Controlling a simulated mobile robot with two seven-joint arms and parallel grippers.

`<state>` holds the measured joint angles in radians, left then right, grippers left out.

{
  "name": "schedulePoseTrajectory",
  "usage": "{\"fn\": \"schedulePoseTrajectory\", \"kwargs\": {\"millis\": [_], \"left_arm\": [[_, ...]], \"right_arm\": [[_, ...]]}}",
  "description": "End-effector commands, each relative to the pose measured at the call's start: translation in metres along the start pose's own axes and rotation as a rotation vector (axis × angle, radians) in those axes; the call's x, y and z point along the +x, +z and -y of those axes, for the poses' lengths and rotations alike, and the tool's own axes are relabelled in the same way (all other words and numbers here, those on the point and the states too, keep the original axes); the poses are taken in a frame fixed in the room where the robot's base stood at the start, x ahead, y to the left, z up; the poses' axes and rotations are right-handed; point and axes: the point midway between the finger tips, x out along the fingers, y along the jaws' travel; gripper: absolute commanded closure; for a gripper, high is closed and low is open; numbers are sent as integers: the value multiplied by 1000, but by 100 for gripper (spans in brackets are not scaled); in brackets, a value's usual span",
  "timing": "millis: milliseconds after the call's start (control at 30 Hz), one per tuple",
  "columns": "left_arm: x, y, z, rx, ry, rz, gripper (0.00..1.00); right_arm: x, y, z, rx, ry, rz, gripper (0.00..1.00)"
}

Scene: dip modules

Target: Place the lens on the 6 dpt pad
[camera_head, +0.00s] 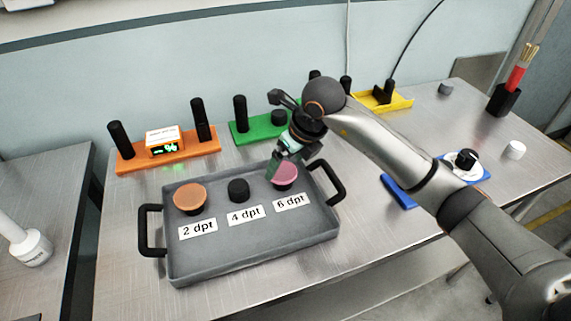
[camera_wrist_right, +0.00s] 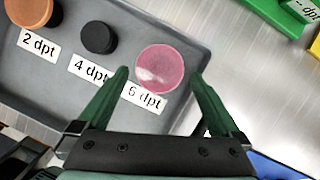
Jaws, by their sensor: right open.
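The pink lens (camera_head: 287,176) rests on the dark pad at the 6 dpt label (camera_head: 291,202), at the right of the grey tray (camera_head: 255,244). In the right wrist view the lens (camera_wrist_right: 166,69) looks round and glossy and hides the pad. My right gripper (camera_head: 280,170) is open, its green fingers one on either side of the lens, with gaps showing in the wrist view. An orange lens (camera_head: 189,196) sits at the 2 dpt label (camera_head: 198,229). The black 4 dpt pad (camera_head: 238,190) is bare. My left gripper is not in view.
The tray has black handles at its left (camera_head: 150,230) and right (camera_head: 332,181). Behind it stand an orange fixture (camera_head: 190,148) with a lit display and a green fixture (camera_head: 247,134) with black posts. A blue part (camera_head: 397,191) lies right of the tray.

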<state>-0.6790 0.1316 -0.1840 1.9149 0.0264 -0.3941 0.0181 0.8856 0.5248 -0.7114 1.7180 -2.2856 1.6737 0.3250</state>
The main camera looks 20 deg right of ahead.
Motion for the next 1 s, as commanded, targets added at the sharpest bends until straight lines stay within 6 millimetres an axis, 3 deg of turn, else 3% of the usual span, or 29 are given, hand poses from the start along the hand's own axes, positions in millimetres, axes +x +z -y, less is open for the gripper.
{"fn": "schedulePoseTrajectory", "kwargs": {"millis": [300,500,1000], "left_arm": [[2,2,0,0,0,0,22],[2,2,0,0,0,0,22],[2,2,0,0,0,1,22]], "right_arm": [[-70,1,1,-2,-2,4,0],[-97,0,0,-1,-1,2,0],[-105,0,0,0,0,-1,0]]}}
